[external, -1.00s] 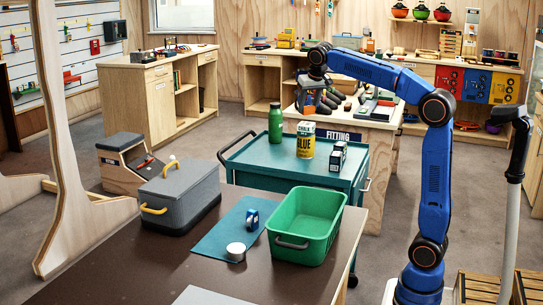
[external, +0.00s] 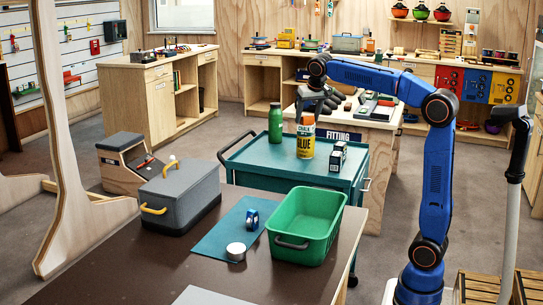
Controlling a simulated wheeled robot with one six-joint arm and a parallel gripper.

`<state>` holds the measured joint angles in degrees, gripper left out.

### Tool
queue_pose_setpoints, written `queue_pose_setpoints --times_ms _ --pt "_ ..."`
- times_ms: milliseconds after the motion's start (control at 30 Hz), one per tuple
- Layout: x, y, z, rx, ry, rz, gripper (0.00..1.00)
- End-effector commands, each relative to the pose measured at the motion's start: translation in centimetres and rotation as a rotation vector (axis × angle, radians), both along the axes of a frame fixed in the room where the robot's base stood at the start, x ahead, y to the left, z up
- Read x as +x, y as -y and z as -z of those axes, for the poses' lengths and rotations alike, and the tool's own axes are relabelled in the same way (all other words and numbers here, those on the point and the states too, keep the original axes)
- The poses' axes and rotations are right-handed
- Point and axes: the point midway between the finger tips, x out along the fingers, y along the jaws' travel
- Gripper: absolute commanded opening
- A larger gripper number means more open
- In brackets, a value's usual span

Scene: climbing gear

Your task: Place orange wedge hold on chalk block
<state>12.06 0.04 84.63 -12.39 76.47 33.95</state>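The chalk block (external: 305,148), a yellow and white block with CHALK and BLUE lettering, stands upright on the green cart. An orange piece (external: 307,119), which looks like the orange wedge hold, shows at its top. My gripper (external: 316,105) hangs just above, its dark fingers close to the orange piece. The view is too small to tell whether the fingers touch it or how wide they stand.
A green bottle (external: 276,122) stands left of the block and a small dark and white box (external: 338,156) to its right on the cart (external: 250,155). In front, a brown table (external: 185,275) holds a green bin (external: 305,225) and a grey box (external: 180,195).

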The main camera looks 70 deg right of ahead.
Motion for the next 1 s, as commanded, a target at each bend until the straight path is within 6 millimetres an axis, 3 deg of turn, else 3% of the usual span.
queue_pose_setpoints --times_ms 333,800,1000 --pt "-0.2 -0.3 -1.2 -0.001 0.002 0.0 0.6" --pt "-2.5 -2.6 -9.0 0.0 0.001 -0.001 0.6" --pt "-3.0 -3.1 -10.9 0.0 0.001 0.0 0.6"
